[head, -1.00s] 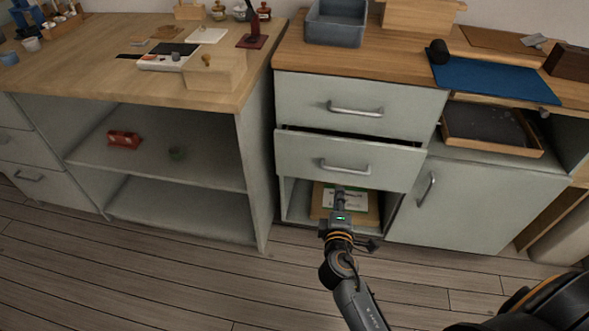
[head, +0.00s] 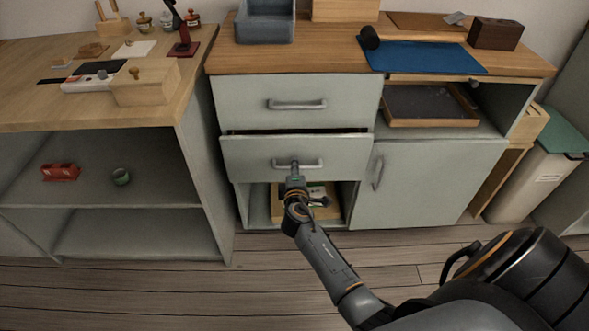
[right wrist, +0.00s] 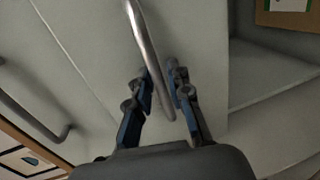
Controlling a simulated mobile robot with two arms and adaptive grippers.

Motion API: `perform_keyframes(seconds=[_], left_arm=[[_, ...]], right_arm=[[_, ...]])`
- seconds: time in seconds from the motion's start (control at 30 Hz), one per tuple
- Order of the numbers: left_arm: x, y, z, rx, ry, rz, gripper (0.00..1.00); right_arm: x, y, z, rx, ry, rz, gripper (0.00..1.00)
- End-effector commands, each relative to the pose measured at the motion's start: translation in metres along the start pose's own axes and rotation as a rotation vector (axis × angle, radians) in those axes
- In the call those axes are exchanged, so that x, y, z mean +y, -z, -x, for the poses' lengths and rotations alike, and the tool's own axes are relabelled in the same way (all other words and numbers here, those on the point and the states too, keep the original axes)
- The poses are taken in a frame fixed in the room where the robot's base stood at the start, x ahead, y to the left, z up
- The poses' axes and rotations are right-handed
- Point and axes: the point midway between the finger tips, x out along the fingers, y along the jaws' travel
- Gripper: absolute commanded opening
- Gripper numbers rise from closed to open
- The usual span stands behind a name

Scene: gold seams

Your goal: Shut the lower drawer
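The lower drawer (head: 250,158) is the grey-green front below the upper drawer (head: 240,97). It stands slightly out, with a dark gap along its top edge. Its metal bar handle (head: 313,164) is at its middle. My right gripper (head: 295,172) is at the handle in the head view. In the right wrist view, the two fingers of the right gripper (right wrist: 161,80) stand apart on either side of the handle bar (right wrist: 147,48). The bar runs between them, and I cannot tell whether either finger touches it. My left gripper is not in view.
Below the drawer is an open compartment with a wooden box (head: 325,208). A cabinet door (head: 430,180) is at the right, under a shelf with a wooden tray (head: 430,122). An open-shelved workbench (head: 140,230) stands at the left. The floor in front is clear.

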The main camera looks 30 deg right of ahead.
Motion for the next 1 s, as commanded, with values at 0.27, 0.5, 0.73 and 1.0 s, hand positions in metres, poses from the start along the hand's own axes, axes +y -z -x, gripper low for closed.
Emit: perform_keyframes(seconds=[0.27,0.5,0.73,1.0], left_arm=[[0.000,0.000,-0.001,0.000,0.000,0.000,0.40],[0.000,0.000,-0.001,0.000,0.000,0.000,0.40],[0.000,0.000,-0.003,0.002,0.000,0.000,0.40],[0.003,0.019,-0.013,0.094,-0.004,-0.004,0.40]], right_arm=[[0.000,0.000,-0.003,0.001,0.000,-0.001,0.19],[0.000,0.000,-0.002,0.001,0.000,-0.001,0.00],[0.000,0.001,-0.007,0.001,-0.001,-0.001,0.00],[0.007,0.001,-0.040,0.003,0.000,-0.002,0.00]])
